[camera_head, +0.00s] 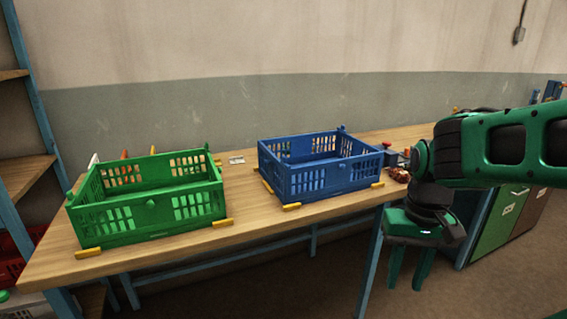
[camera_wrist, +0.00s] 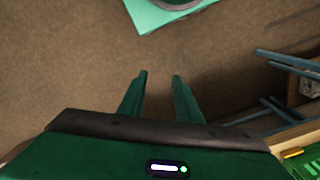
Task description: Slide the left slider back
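A green crate (camera_head: 150,218) stands on the left of the wooden table, and a blue crate (camera_head: 320,180) stands to its right. Small yellow pieces sit at the crates' lower corners, such as one (camera_head: 88,252) at the green crate's front left. I cannot tell which part is the left slider. My gripper (camera_head: 410,283) hangs beyond the table's right front edge, pointing down, clear of both crates. In the wrist view its two fingers (camera_wrist: 160,76) are apart with nothing between them.
The table (camera_head: 245,226) has bare wood between the crates. A small blue and red item (camera_head: 389,156) and brownish objects (camera_head: 400,175) lie near its right end. Green and brown bins (camera_head: 502,228) stand at right. A shelf (camera_head: 22,176) stands at left.

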